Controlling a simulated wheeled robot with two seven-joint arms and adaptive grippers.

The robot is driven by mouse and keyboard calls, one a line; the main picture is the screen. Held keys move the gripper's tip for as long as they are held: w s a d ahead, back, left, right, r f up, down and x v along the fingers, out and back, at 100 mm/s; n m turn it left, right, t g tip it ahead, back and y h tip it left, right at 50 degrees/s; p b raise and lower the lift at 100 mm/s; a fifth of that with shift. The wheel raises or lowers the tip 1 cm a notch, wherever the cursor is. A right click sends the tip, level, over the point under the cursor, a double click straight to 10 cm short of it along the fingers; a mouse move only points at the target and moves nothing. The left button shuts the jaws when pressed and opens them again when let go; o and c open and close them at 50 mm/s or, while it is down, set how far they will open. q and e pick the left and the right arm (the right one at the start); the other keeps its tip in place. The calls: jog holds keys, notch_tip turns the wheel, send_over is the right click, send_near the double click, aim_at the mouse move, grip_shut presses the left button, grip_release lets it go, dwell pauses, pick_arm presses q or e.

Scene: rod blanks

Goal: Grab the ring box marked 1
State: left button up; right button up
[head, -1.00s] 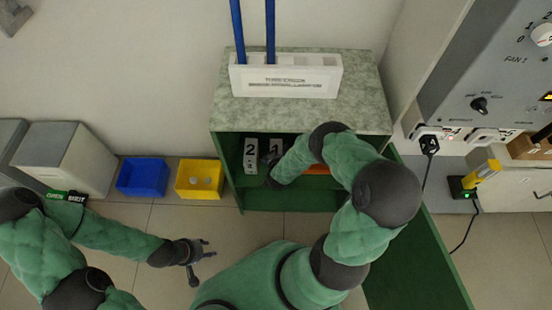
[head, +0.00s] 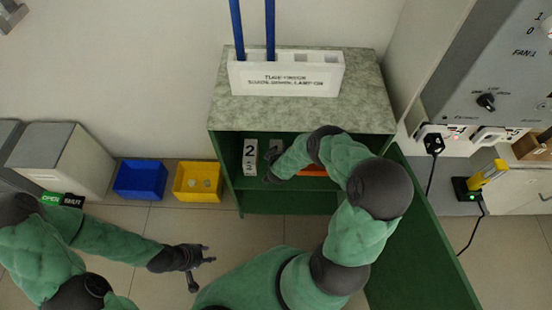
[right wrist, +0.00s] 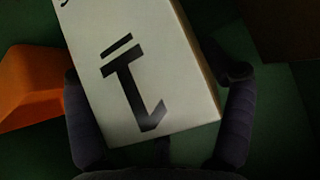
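The fingers are apart, and a narrow dark gap shows at the right finger; contact on the left is unclear. My left gripper (head: 204,262) is open and empty over the floor, left of the cabinet.
An orange thing (head: 312,171) lies to the right, also in the cabinet. Blue (head: 140,180) and yellow (head: 198,182) bins stand left. The open green door (head: 420,250) is at right.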

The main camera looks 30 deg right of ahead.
jog(key=c, duration=0.5)
jog(key=shift+r, duration=0.1)
